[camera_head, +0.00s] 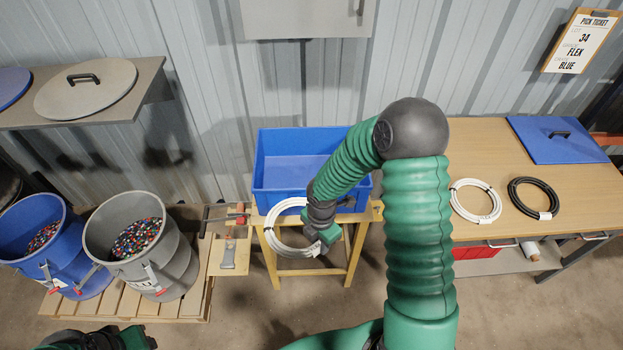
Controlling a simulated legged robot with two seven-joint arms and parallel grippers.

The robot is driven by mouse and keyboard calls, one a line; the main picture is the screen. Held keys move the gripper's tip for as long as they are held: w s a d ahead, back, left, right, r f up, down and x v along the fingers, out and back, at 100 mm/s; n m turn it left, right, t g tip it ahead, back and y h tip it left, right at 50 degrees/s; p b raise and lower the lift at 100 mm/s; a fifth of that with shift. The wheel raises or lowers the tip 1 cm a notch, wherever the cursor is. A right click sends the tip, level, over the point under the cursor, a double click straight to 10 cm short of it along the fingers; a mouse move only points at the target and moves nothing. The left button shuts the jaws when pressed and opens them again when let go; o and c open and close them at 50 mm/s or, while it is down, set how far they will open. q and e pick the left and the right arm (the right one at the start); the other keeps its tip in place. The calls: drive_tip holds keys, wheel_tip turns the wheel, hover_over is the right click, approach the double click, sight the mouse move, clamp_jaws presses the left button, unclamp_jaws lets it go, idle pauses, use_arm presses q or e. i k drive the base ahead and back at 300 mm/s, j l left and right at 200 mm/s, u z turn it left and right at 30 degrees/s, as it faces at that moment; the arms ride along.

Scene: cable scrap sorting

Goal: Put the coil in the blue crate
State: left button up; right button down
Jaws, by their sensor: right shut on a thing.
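The blue crate (290,170) stands open on a small wooden stand against the wall, and the part of its inside that shows is empty. My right gripper (322,236) is shut on a white coil (268,235) at the coil's right side. The coil hangs at the crate's near side, overlapping its front edge in the picture; its height above the edge is hard to tell. My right arm hides the crate's right part. My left gripper (120,339) shows only partly at the bottom left edge, and its jaws cannot be made out.
Another white coil (475,201) and a black coil (533,198) lie on the wooden bench (490,165) at right, near a blue lid (557,140). A blue bucket (75,262) and a grey bucket (175,265) of coloured bits stand on a pallet at left. A pick ticket (582,42) reads "34 FLEX BLUE".

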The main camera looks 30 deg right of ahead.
sight(302, 183)
drive_tip(key=i+l, duration=0.8)
